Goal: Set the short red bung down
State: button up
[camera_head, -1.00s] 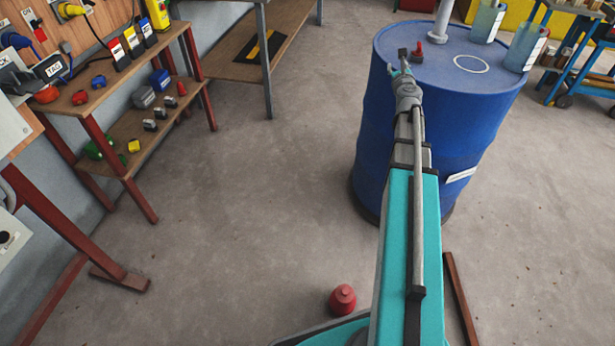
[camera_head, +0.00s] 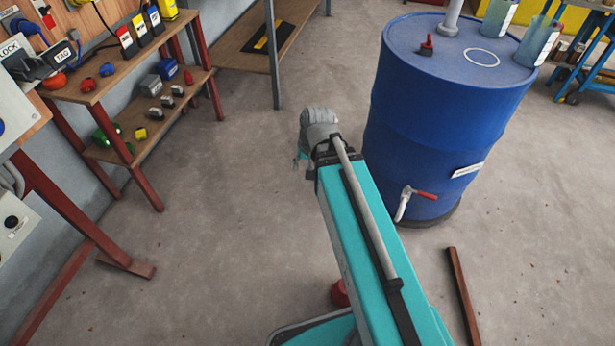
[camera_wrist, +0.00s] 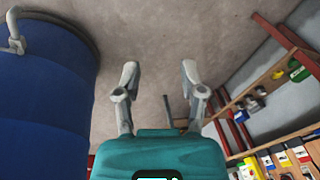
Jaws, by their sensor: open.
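A small red piece (camera_head: 427,46), which looks like the short red bung, stands on top of the blue drum (camera_head: 440,110) in the head view. It is to the left of a white ring (camera_head: 482,58) marked on the lid. My gripper (camera_wrist: 160,75) is open in the wrist view, with nothing between its fingers and bare floor behind. In the head view it is left of the drum, apart from it and below its top, mostly hidden by my arm. The bung is not seen in the wrist view.
A grey post (camera_head: 450,18) and translucent containers (camera_head: 538,42) stand on the drum. A tap with a red handle (camera_head: 425,195) juts from its side. Shelves with several parts (camera_head: 150,100) line the left. Another red object (camera_head: 340,292) is partly hidden by my arm.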

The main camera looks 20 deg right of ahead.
jog(key=s+n+g, duration=0.1)
jog(key=s, duration=0.1)
jog(key=s+n+h, duration=0.1)
jog(key=s, duration=0.1)
jog(key=shift+s+a+f+n+g+h, duration=0.2)
jog(key=shift+n+g+h, duration=0.1)
jog(key=shift+g, duration=0.1)
notch_tip(320, 180, up, 19)
jog(key=p, duration=1.8)
jog(key=shift+f+p, duration=0.2)
jog(key=shift+p, duration=0.1)
jog(key=shift+o, duration=0.4)
